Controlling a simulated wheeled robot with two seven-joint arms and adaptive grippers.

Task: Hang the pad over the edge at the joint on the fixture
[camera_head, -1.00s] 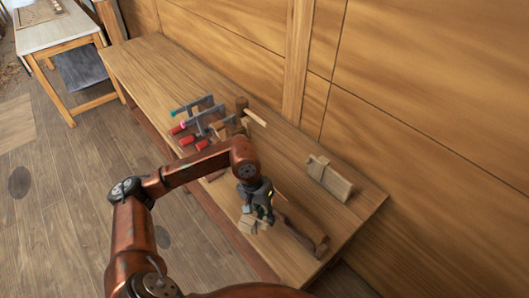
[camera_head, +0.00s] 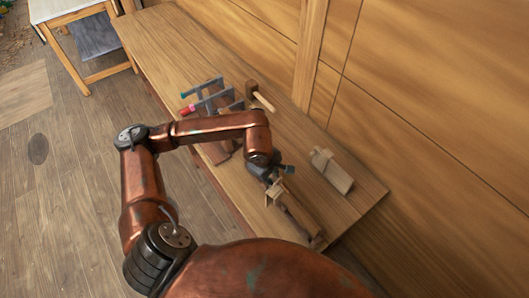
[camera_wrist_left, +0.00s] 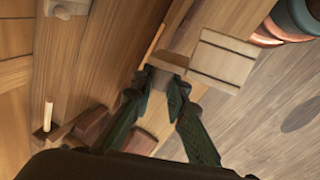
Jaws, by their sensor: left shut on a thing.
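My left gripper (camera_head: 270,176) is shut on the pad (camera_head: 275,193), a pale wooden piece, above the near side of the bench. In the left wrist view the fingertips (camera_wrist_left: 166,75) close on a narrow brown part, with the pad's pale grooved slab (camera_wrist_left: 225,58) just to the right. The fixture (camera_head: 302,217), a long dark wooden piece, lies along the bench's near edge, beside and below the pad. I cannot tell whether the pad touches it, and the joint is not clear. My right gripper is not in view.
The bench (camera_head: 200,62) stands along a plank wall. Clamps (camera_head: 205,98) and a mallet (camera_head: 257,95) lie beyond my forearm. A pale block (camera_head: 331,170) stands to the right of the gripper. The bench's far left is clear.

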